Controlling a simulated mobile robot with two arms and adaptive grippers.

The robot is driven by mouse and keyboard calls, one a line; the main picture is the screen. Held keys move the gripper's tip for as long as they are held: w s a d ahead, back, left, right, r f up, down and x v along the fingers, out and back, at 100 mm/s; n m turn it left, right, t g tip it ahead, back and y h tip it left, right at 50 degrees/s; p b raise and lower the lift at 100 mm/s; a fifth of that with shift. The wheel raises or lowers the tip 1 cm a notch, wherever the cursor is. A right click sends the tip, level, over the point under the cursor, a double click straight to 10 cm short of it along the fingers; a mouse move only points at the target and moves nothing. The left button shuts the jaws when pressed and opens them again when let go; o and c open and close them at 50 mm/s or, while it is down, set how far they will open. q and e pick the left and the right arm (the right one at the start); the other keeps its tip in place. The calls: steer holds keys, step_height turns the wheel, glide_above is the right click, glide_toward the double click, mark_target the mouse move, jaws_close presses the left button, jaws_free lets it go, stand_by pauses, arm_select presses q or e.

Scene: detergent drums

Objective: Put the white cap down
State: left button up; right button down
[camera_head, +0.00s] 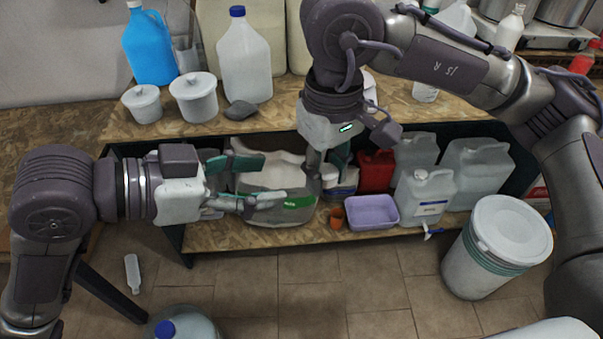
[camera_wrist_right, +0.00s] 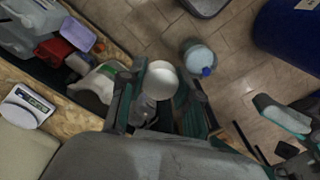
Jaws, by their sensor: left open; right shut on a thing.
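The white cap (camera_wrist_right: 161,80) shows as a pale round disc between the green-padded fingers of my right gripper (camera_wrist_right: 158,92) in the right wrist view. The right gripper is shut on it. In the head view my right gripper (camera_head: 329,165) points down in front of the lower shelf, and I cannot make out the cap clearly there. My left gripper (camera_head: 268,180) is open and empty, its fingers spread sideways in front of a large pale container with a green label (camera_head: 292,203). The left gripper's fingers hide part of that container.
The bench top (camera_head: 270,119) holds a blue jug (camera_head: 150,48), white pots and a blue-capped jug (camera_head: 245,60). The lower shelf (camera_head: 225,238) holds a lilac tub (camera_head: 372,212), an orange cup (camera_head: 337,217) and jugs. A lidded drum (camera_head: 490,260) stands on the floor, which has free room.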

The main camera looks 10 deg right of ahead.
arm_select(q)
steer(key=x, duration=0.8)
steer(key=c, duration=1.1)
arm_select(e)
steer(key=c, duration=0.8)
jaws_free()
arm_select(q)
steer(key=shift+a, duration=0.1)
arm_select(e)
steer(key=shift+o, duration=0.4)
arm_select(q)
steer(key=shift+w, duration=0.1)
arm_select(e)
steer(key=shift+s, duration=0.1)
